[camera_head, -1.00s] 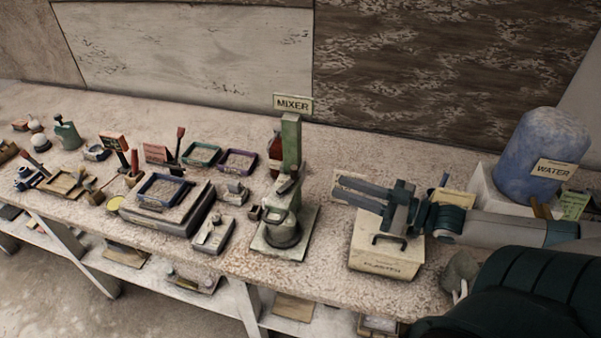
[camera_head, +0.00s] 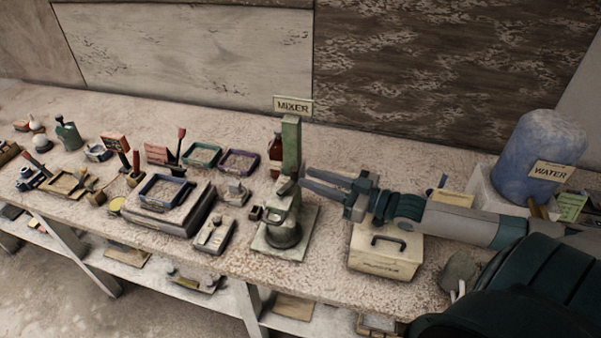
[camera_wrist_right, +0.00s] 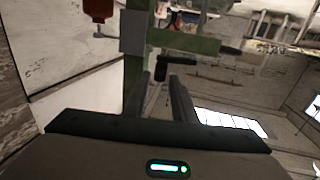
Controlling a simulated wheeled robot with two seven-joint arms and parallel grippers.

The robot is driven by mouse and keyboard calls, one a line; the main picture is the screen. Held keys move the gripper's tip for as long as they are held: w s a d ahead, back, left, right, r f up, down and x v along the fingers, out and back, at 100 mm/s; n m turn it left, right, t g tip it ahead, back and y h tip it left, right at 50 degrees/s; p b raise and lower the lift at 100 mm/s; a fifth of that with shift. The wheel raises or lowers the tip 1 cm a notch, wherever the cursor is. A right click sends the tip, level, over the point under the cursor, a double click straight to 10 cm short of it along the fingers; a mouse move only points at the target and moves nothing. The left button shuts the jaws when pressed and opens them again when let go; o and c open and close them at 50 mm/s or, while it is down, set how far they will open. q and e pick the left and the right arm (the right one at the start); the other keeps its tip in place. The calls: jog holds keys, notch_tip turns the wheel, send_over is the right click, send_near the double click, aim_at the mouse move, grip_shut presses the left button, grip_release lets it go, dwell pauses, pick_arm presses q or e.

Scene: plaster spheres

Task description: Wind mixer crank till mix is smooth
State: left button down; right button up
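The mixer has a green column (camera_head: 291,150) under a MIXER sign (camera_head: 293,106), with a dark bowl (camera_head: 283,235) on its pale base plate. It also shows in the right wrist view as a green upright (camera_wrist_right: 133,75). A dark handle-like part (camera_wrist_right: 154,70), probably the crank grip, appears near the fingertips there. The mix inside the bowl is not visible. My right gripper (camera_head: 308,182) is open and points left, its fingertips just right of the mixer column. In the right wrist view its two fingers (camera_wrist_right: 163,82) are apart; contact with the handle cannot be told. My left gripper is out of view.
A cream box with a handle (camera_head: 385,252) stands beneath my right forearm. A blue WATER container (camera_head: 540,155) is at the right. Trays and tools, including a blue-rimmed tray (camera_head: 165,190), crowd the bench to the left.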

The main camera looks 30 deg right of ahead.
jog(key=shift+p+x, duration=0.45)
jog(key=shift+x, duration=1.6)
grip_shut()
